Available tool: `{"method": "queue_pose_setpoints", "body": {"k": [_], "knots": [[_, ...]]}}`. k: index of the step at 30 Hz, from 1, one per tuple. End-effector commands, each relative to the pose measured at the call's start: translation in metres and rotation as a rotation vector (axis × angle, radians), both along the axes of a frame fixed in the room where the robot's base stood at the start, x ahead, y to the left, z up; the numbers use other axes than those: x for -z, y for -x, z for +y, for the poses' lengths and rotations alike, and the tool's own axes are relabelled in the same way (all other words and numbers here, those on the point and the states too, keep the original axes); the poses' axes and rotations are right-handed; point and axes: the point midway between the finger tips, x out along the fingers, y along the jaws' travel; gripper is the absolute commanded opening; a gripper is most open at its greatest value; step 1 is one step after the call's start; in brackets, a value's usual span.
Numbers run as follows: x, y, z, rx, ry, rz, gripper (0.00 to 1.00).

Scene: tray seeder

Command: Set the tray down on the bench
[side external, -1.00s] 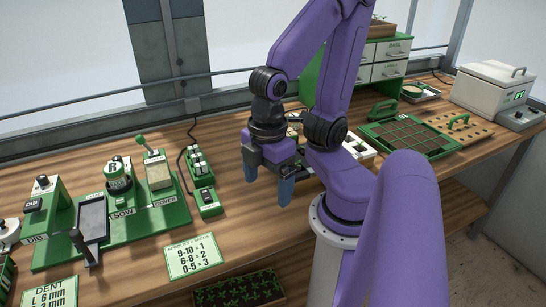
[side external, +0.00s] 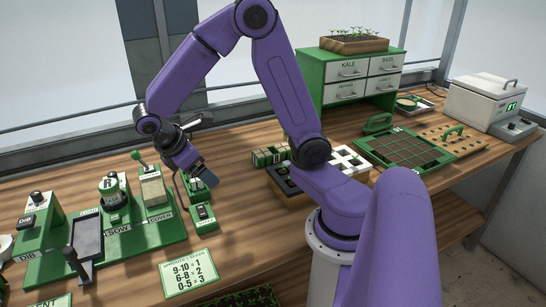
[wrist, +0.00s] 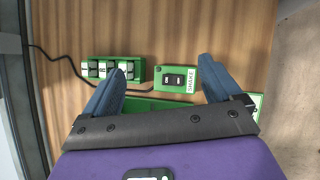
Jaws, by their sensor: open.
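My gripper (side external: 203,180) is open and empty, raised over the left part of the wooden bench (side external: 235,215). In the wrist view its two blue fingers (wrist: 160,88) are spread on either side of the green SHAKE switch box (wrist: 178,77), with nothing between them. A small wooden tray with dark cells (side external: 290,201) sits on the bench behind my arm, partly hidden. A green-framed tray with a grid of soil cells (side external: 447,158) lies flat farther right. I cannot tell which one is the task's tray.
The green station marked SOW and COVER (side external: 120,236) stands left of my gripper. A sign (side external: 188,270) lies in front. A green drawer cabinet (side external: 313,73) carrying sprouts stands at the back, and a white box (side external: 487,100) at the far right. Bare bench lies right of the switch box.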

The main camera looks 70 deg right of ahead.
Motion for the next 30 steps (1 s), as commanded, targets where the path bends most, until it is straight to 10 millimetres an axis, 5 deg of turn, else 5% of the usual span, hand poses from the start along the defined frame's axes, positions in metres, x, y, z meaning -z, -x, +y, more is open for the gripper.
{"method": "queue_pose_setpoints", "body": {"k": [9, 18, 30], "knots": [[0.031, -0.059, -0.097, 0.121, 0.232, 0.222, 0.92], [0.061, -0.068, -0.187, 0.224, 0.368, 0.451, 0.92], [0.078, -0.049, -0.229, 0.257, 0.4, 0.531, 0.92]]}}
